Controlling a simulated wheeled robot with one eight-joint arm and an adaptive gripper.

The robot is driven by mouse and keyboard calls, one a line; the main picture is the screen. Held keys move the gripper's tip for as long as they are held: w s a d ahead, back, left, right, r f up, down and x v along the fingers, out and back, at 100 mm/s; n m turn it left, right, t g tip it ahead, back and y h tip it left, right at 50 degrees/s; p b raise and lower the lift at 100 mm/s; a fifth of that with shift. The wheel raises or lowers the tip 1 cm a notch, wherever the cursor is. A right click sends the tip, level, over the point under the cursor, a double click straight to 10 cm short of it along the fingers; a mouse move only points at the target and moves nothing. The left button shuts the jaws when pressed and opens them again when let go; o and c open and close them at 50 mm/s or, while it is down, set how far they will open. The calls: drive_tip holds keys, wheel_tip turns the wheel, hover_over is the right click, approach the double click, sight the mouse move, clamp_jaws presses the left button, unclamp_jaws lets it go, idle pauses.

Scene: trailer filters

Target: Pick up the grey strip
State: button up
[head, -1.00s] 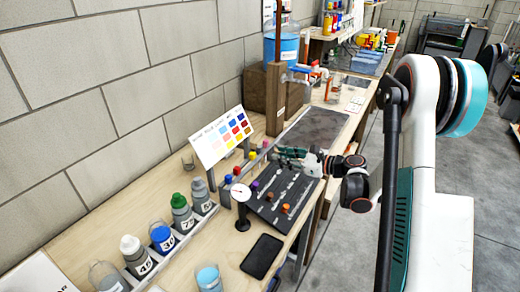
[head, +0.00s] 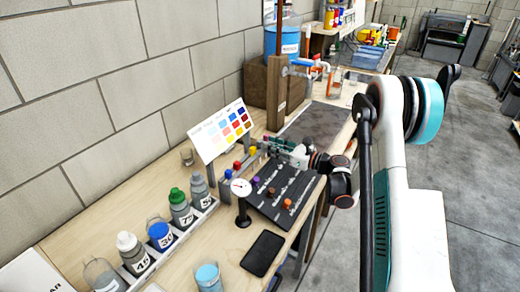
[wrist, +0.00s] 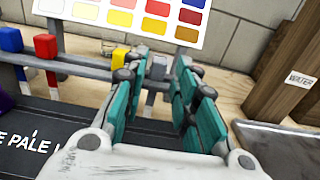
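My gripper (head: 272,144) reaches leftward over the dark board to the rack with colored blocks. In the wrist view, its teal fingers (wrist: 165,82) stand apart, with the rack's grey rail running behind and between them. A small grey upright piece (wrist: 157,68) shows between the fingertips at the rail. It may be the grey strip, but the fingers partly hide it and I cannot tell if they touch it. On the rack to its left are a yellow block (wrist: 118,56), a red block (wrist: 46,46) and a blue block (wrist: 10,40).
A color chart (head: 222,132) stands tilted behind the rack. The dark board (head: 275,205) with colored knobs lies below my gripper. A wooden post (head: 275,98) rises beyond.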

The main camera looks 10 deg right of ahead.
sight(260, 141)
drive_tip(key=shift+b+x, duration=0.8)
drive_tip(key=shift+x, duration=1.95)
drive_tip(key=c, duration=0.5)
